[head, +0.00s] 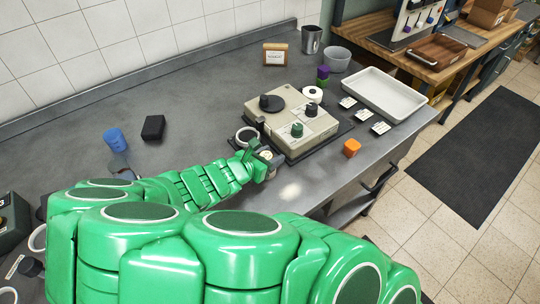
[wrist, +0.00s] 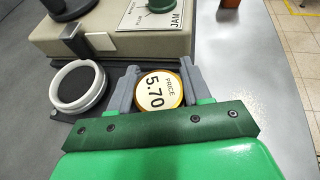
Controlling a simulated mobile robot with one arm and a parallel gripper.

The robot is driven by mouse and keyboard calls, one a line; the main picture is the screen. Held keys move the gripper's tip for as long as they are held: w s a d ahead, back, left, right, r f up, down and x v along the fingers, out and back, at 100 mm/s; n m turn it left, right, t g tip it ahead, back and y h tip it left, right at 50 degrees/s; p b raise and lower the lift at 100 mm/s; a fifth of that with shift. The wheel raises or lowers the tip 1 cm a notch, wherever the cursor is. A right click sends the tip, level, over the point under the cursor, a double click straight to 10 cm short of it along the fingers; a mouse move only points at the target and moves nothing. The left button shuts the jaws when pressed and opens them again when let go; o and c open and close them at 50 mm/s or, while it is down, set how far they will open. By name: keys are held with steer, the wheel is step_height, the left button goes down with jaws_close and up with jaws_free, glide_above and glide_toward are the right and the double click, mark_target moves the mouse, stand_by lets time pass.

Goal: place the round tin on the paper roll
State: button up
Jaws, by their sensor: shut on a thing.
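The round tin (wrist: 160,91) has a gold rim and a pale top reading "PRICE 5.70". It sits between the two grey fingers of my gripper (wrist: 157,88), which is shut on it. In the head view my gripper (head: 268,158) is at the front left corner of the beige machine, low over the counter; whether the tin touches anything beneath cannot be told. The paper roll (head: 312,91), white with a dark centre hole, stands behind the machine, apart from my gripper. It is not seen in the wrist view.
The beige machine (head: 282,110) with dark knobs stands between my gripper and the roll. A white ring with a dark inside (wrist: 92,105) is left of my gripper. A purple-green jar (head: 322,76), grey bowl (head: 337,60), white tray (head: 384,92) and orange block (head: 351,148) are nearby.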

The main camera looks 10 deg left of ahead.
steer(key=shift+f, duration=0.1)
steer(key=o, duration=1.1)
steer(key=shift+c, duration=0.2)
steer(key=shift+v, duration=3.75)
